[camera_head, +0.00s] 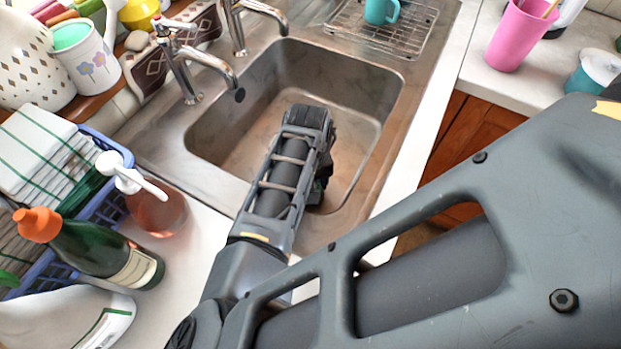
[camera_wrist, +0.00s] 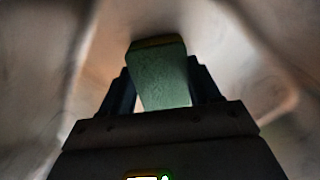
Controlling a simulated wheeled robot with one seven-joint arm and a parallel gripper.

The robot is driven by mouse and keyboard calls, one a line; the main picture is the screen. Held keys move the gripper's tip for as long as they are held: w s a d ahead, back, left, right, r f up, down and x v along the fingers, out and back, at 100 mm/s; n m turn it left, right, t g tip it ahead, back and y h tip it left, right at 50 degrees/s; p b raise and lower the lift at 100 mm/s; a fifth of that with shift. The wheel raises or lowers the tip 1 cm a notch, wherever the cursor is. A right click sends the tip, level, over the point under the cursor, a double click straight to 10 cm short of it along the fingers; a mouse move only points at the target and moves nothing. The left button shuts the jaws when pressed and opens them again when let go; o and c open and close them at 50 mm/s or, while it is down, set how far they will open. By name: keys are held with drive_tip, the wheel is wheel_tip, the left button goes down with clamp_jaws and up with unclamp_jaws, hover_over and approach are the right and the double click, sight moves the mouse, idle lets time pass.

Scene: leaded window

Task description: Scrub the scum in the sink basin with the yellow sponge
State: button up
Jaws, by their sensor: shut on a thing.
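The sink basin (camera_head: 262,139) is a steel bowl with brownish staining on its floor, seen in the head view. My arm reaches down into it, and my gripper's fingers are hidden there behind my wrist. In the wrist view my gripper (camera_wrist: 162,88) is shut on the sponge (camera_wrist: 163,75). The sponge shows a green face and a thin dark yellow edge at its far end. The basin's brownish surface (camera_wrist: 250,50) lies close beyond the sponge; I cannot tell whether they touch. I cannot pick out distinct scum patches.
Two taps (camera_head: 190,65) stand at the basin's back left edge. A wire rack (camera_head: 375,28) with a teal mug (camera_head: 381,10) is on the drainer. A soap dispenser (camera_head: 157,210) and a green bottle (camera_head: 105,252) stand on the left counter. A pink cup (camera_head: 520,35) is at right.

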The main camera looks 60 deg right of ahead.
drive_tip(key=shift+a, duration=0.35)
drive_tip(key=shift+d, duration=1.1)
drive_tip(key=shift+a, duration=0.1)
drive_tip(key=shift+a, duration=1)
drive_tip(key=shift+d+f, duration=0.1)
drive_tip(key=shift+d, duration=0.45)
drive_tip(key=shift+w, duration=0.5)
drive_tip(key=shift+s+r, duration=0.2)
drive_tip(key=shift+s, duration=0.85)
